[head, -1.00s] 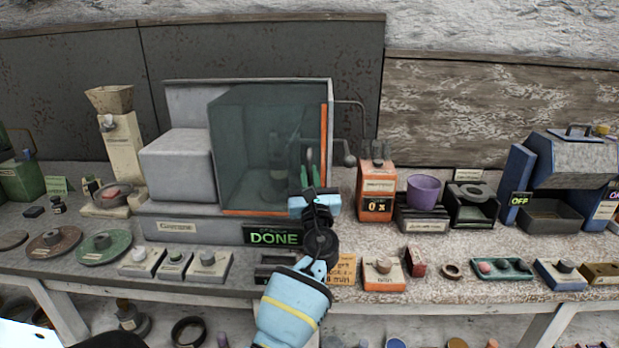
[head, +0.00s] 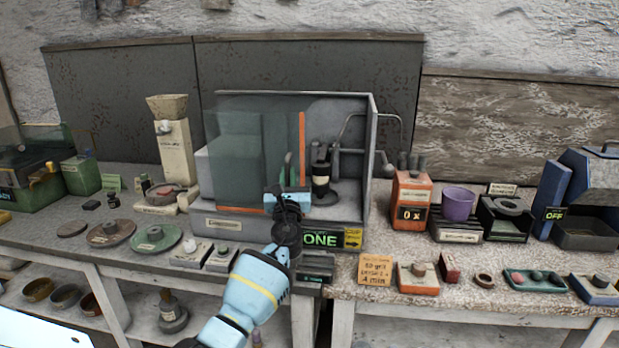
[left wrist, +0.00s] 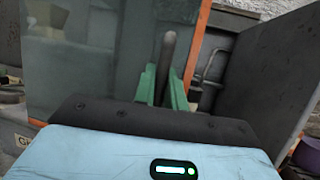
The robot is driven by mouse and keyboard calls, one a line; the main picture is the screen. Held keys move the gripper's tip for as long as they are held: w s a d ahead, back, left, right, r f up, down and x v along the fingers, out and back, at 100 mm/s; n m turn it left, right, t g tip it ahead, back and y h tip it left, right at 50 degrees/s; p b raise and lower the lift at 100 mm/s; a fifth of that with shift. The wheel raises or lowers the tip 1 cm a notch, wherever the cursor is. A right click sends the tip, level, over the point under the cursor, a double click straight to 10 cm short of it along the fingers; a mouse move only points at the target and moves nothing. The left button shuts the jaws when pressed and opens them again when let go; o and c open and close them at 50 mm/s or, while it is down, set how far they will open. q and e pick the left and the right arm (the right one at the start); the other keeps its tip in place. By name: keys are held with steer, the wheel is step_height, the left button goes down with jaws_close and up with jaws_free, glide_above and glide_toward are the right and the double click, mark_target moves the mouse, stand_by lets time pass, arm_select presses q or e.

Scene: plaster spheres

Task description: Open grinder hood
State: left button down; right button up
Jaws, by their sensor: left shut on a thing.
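The grinder hood (head: 246,150) is a see-through tinted box with an orange edge. It stands slid to the left on the grey grinder (head: 375,140), so the right part of the chamber is uncovered. A dark upright part (head: 321,175) stands in that open part. My left gripper (head: 290,170) is at the hood's right edge, its green fingers closed on the hood handle. In the left wrist view the grey handle (left wrist: 166,55) stands between the fingers, with the hood pane (left wrist: 85,60) to the left. My right gripper is in neither view.
An orange counter box (head: 411,200) and a purple cup (head: 457,203) stand to the right. Discs and small button boxes line the front of the bench at left.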

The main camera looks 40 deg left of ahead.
arm_select(q)
steer(key=shift+s+a, duration=0.4)
steer(key=shift+a, duration=0.25)
steer(key=shift+s+a, duration=0.35)
steer(key=shift+a, duration=0.25)
steer(key=shift+s+a, duration=0.2)
steer(key=shift+a, duration=0.1)
steer(key=shift+s+a+f, duration=0.1)
steer(key=shift+s+a, duration=0.05)
steer(key=shift+a, duration=0.15)
steer(key=c, duration=1.7)
jaws_free()
steer(key=shift+c, duration=0.2)
steer(key=shift+s+d+f, duration=0.2)
steer(key=shift+s+d, duration=0.15)
steer(key=shift+d, duration=0.05)
steer(key=v, duration=0.6)
steer(key=shift+s+d, duration=0.2)
steer(key=shift+s, duration=0.15)
steer(key=shift+f, duration=0.1)
